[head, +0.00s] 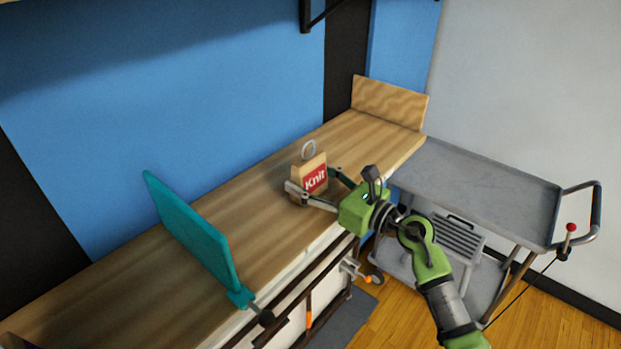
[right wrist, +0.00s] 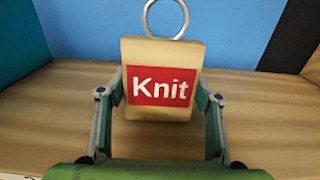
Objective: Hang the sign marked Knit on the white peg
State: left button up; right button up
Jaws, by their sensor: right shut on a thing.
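The Knit sign (head: 313,177) is a light wooden block with a red label, white lettering and a metal ring on top. It is upright over the wooden worktop. My right gripper (head: 312,191) is shut on it, one finger at each side. In the right wrist view the sign (right wrist: 161,110) faces the camera between the two fingers of my right gripper (right wrist: 162,100), its ring partly cut off by the top edge. I cannot tell whether the sign touches the worktop. The white peg is not seen in either view. My left gripper is not in view.
A teal panel (head: 195,235) stands across the wooden worktop (head: 255,205) on the left. A wooden end board (head: 390,102) stands at the far end. A grey cart (head: 480,185) with a handle adjoins on the right. The worktop around the sign is clear.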

aim_at(314, 170)
jog(key=shift+r+p, duration=1.05)
jog(key=shift+r, duration=0.4)
jog(key=shift+s+d, duration=0.35)
jog(key=shift+d, duration=0.2)
jog(key=b+v, duration=0.2)
jog(key=v, duration=1.2)
jog(key=shift+s+d, duration=0.3)
